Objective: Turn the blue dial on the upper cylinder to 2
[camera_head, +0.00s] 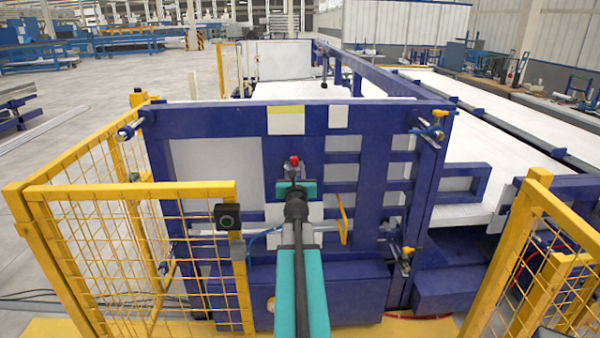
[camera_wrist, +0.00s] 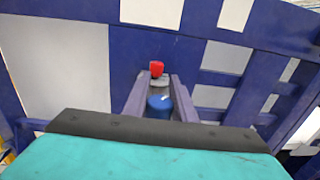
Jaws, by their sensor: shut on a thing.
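The blue dial (camera_wrist: 159,106) shows in the wrist view as a round blue piece between the two fingers of my gripper (camera_wrist: 160,82). The fingers are shut on it, one at each side. A red knob (camera_wrist: 156,68) sits on a grey fitting just beyond the dial. In the head view the red knob (camera_head: 294,160) stands above my gripper (camera_head: 294,181), in front of the blue frame. My arm hides the dial and most of the cylinder there. The number at which the dial stands cannot be read.
The tall blue frame (camera_head: 375,115) with white panels stands directly ahead. Yellow mesh fences stand at the left (camera_head: 130,194) and right (camera_head: 540,210). A black button box (camera_head: 228,216) is on the left fence. Valve fittings (camera_head: 428,130) stick out at the frame's corners.

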